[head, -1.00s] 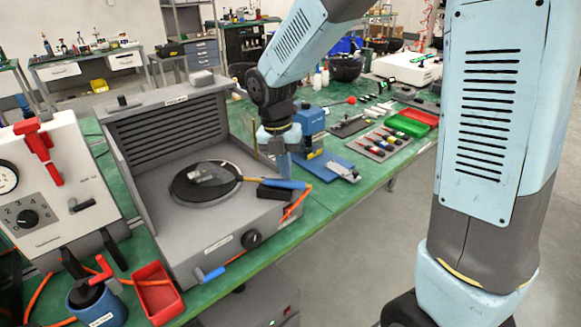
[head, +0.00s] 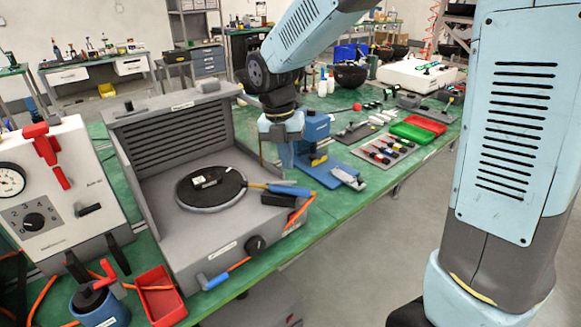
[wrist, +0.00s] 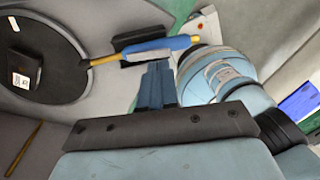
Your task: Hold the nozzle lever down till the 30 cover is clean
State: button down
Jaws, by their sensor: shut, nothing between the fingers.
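A small dark cover with a pale label (head: 207,181) lies on the round black turntable (head: 228,196) inside the grey booth; it also shows in the wrist view (wrist: 22,70). Its label is too small to read. The blue-handled nozzle (head: 289,190) lies at the turntable's right, its yellow tube pointing at the turntable. A pale lever (wrist: 148,57) runs along its handle. My gripper (head: 288,167) is shut and empty, fingers down, just above the nozzle handle. In the wrist view its fingertips (wrist: 157,64) are close to the lever; I cannot tell whether they touch.
The booth's back wall (head: 165,130) rises behind the turntable. A blue fixture (head: 316,150) stands close to the right of my gripper. A gauge box (head: 55,195), a red bin (head: 158,298) and a blue pot (head: 98,305) stand at left. Red and green trays (head: 415,132) lie farther right.

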aim_at(279, 182)
notch_tip(279, 182, up, 11)
jog(key=a, duration=0.2)
jog(key=shift+w+f, duration=0.2)
jog(key=shift+w, duration=0.05)
jog(key=shift+d, duration=0.1)
jog(key=s+d+m+t, duration=0.2)
jog(key=s+d+m, duration=0.3)
jog(key=m, duration=0.6)
jog(key=s+d+r+m+t+y, duration=0.1)
jog(key=s+d+m+t, duration=0.1)
jog(key=s+d+m, duration=0.4)
jog(key=s+d+m+t, duration=0.2)
jog(key=s+d+m, duration=0.4)
jog(key=d+m, duration=0.5)
jog(key=shift+d+r+m, duration=0.2)
jog(key=shift+d+m, duration=0.1)
jog(key=shift+m, duration=2.3)
jog(key=shift+s, duration=0.1)
